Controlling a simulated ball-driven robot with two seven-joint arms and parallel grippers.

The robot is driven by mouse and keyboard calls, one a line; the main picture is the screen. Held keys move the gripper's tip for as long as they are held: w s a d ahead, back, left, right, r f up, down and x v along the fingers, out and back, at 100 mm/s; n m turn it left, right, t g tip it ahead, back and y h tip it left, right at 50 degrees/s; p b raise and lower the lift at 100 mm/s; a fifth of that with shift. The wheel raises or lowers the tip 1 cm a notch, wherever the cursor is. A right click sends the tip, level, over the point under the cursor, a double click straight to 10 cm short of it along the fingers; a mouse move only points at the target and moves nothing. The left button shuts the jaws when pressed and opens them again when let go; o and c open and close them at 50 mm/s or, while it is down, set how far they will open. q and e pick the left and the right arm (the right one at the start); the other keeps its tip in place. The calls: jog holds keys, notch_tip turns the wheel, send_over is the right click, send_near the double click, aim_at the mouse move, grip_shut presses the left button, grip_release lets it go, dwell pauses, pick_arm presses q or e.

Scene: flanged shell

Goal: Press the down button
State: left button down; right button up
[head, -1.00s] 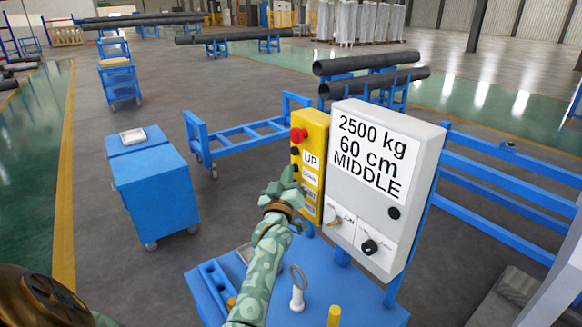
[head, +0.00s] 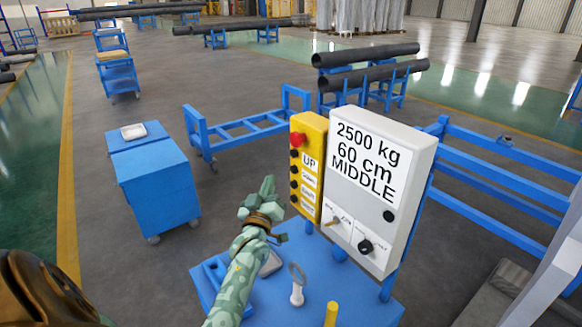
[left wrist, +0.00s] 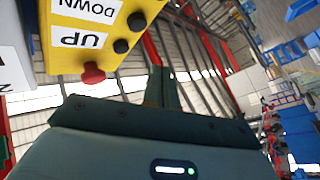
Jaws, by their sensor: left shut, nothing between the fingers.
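A yellow button box (head: 319,130) stands left of a grey control box, with a red button (head: 298,140) on top and a column of black buttons below. The down button (head: 294,169) is the second black one. In the left wrist view the down button (left wrist: 137,21) sits beside the DOWN label, past the up button (left wrist: 121,46). My left gripper (head: 268,184) is shut and empty, left of the lower part of the yellow box, with a visible gap in the head view. Its fingers (left wrist: 158,86) also show in the left wrist view. My right gripper is out of view.
The grey control box (head: 376,175) reads "2500 kg 60 cm MIDDLE" and carries knobs below. A blue table (head: 262,305) with a ring-topped white post (head: 297,290) lies underneath. A blue cabinet (head: 158,195) stands left. Blue rails (head: 500,180) run at right.

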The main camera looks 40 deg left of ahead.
pick_arm(q)
jog(key=s+a+f+m+h+b, duration=0.3)
jog(key=s+a+f+m+h, duration=0.2)
jog(key=s+a+m, duration=0.4)
jog(key=d+r+m+h+b, duration=0.1)
jog(key=m+h, duration=0.4)
jog(key=m, duration=0.6)
jog(key=w+d+r+m+g+h+b, duration=0.1)
jog(key=d+r+m+h, duration=0.3)
jog(key=m, duration=0.8)
jog(key=shift+d+r+g+h, duration=0.15)
jog(key=shift+r+g+h, duration=0.15)
jog(key=shift+h, duration=0.1)
jog(key=shift+w, duration=0.1)
